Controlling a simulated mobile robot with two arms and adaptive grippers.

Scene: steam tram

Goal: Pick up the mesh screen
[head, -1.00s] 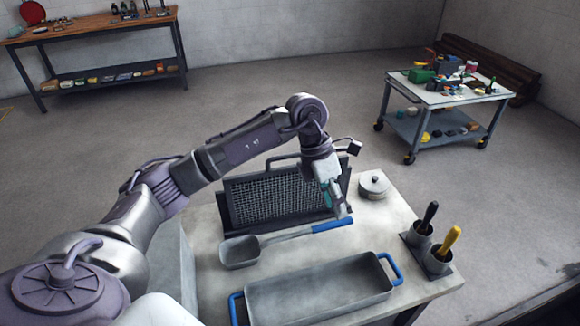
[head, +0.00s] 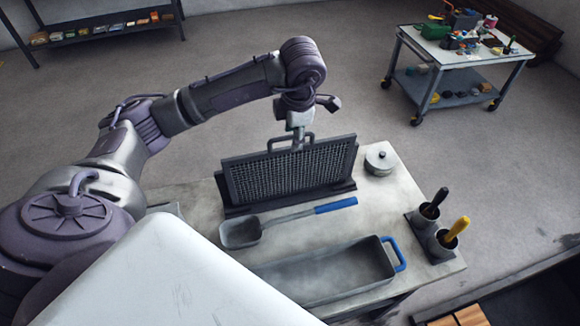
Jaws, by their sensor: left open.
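The mesh screen (head: 285,177) stands upright in a dark frame on the pale worktop, held in a dark base. A bar handle (head: 279,141) rises from its top edge. My left gripper (head: 298,143) is open and points down at the right part of this handle. The fingertips are small and partly hidden near the top edge, so I cannot tell whether they straddle the bar or touch it. My right gripper is out of view.
A scoop with a blue handle (head: 335,205) lies in front of the screen. A grey tray (head: 320,277) is nearer. A lidded round pot (head: 381,162) stands right of the screen, and two cups with handled tools (head: 437,241) sit at the right edge. A cart (head: 460,57) stands farther back.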

